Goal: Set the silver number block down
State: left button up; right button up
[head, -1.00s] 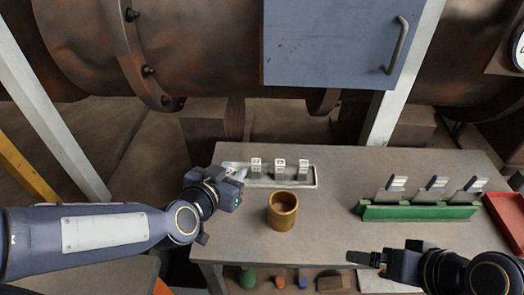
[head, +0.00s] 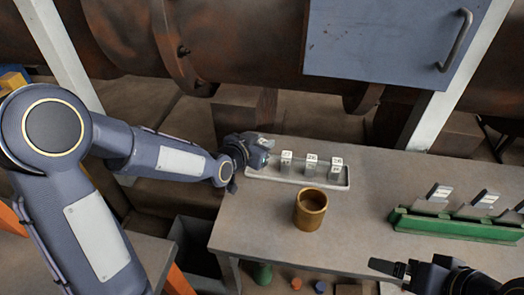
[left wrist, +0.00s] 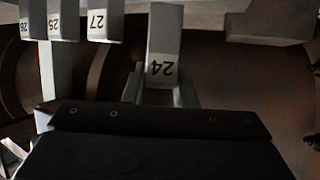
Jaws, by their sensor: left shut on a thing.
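The silver number block marked 24 (left wrist: 164,50) is held between the fingers of my left gripper (left wrist: 160,92) in the left wrist view, where its label appears upside down. In the head view my left gripper (head: 262,158) is at the left end of the pale tray (head: 300,181), and its body hides the held block. Three more silver blocks with white labels, including a middle one (head: 310,165), stand in a row in the tray. I cannot tell whether the held block touches the tray. My right gripper (head: 388,268) is at the lower right, its opening unclear.
A brass-coloured cup (head: 310,210) stands in front of the tray. A green rack (head: 450,226) with several upright silver pieces stands at the right. Rusty pipework and a blue-grey panel (head: 385,38) are behind the table (head: 360,238). The tabletop between cup and rack is clear.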

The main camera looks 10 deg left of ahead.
pick_arm(q)
jog(key=shift+w+f, duration=0.2)
jog(key=shift+f, duration=1.55)
jog(key=shift+f, duration=0.2)
jog(key=o, duration=1)
jog(key=shift+r, duration=0.1)
